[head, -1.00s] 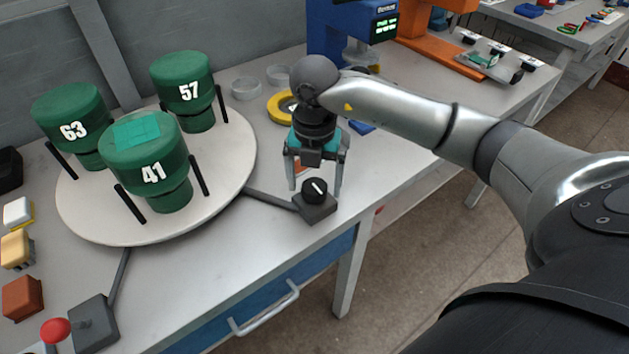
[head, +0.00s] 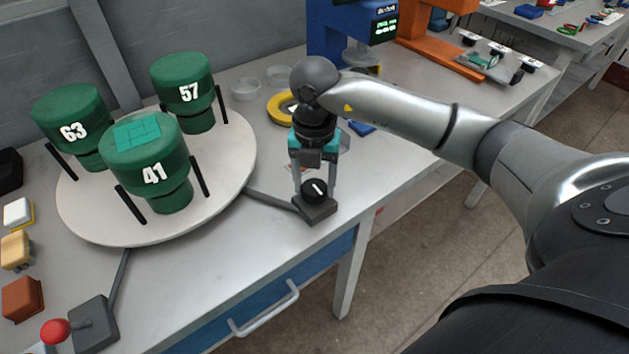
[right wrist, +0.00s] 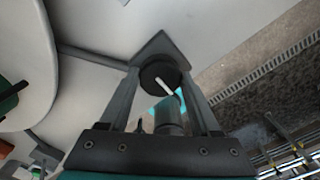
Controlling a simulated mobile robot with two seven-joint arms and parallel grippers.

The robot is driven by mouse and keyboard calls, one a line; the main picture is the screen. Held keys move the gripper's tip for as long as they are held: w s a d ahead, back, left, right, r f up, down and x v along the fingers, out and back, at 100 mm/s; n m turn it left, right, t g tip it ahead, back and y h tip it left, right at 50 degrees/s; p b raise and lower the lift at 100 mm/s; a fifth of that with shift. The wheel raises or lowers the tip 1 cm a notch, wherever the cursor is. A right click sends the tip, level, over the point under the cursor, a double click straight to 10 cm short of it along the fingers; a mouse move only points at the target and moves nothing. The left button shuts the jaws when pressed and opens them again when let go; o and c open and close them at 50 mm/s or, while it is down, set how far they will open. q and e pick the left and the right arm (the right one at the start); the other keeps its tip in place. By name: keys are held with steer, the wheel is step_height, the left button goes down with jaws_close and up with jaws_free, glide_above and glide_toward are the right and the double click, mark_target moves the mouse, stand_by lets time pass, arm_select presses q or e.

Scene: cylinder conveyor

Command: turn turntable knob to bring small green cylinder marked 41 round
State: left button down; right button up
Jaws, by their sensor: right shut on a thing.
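The small green cylinder marked 41 (head: 152,170) stands on the white turntable (head: 95,228) at its near side, between two black posts. Cylinders marked 63 (head: 72,125) and 57 (head: 185,88) stand on the same turntable, behind it. The black turntable knob (head: 315,191) has a white pointer line and sits on a dark box (head: 318,210) joined to the turntable by a bar. My right gripper (head: 315,188) points down and is shut on the knob. The knob also shows between the fingers in the right wrist view (right wrist: 158,76). My left gripper is not in view.
A box with a red-ball lever (head: 56,331) is at the front left. White, yellow and red blocks (head: 22,298) line the left edge. A yellow ring (head: 280,108) and clear dishes (head: 246,88) lie behind my gripper. Blue and orange machines stand at the back.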

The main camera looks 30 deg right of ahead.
mark_target(315, 186)
steer(key=o, duration=1.4)
step_height(315, 186, up, 15)
steer(key=p, duration=0.2)
steer(key=shift+r+p, duration=0.15)
steer(key=shift+p, duration=0.25)
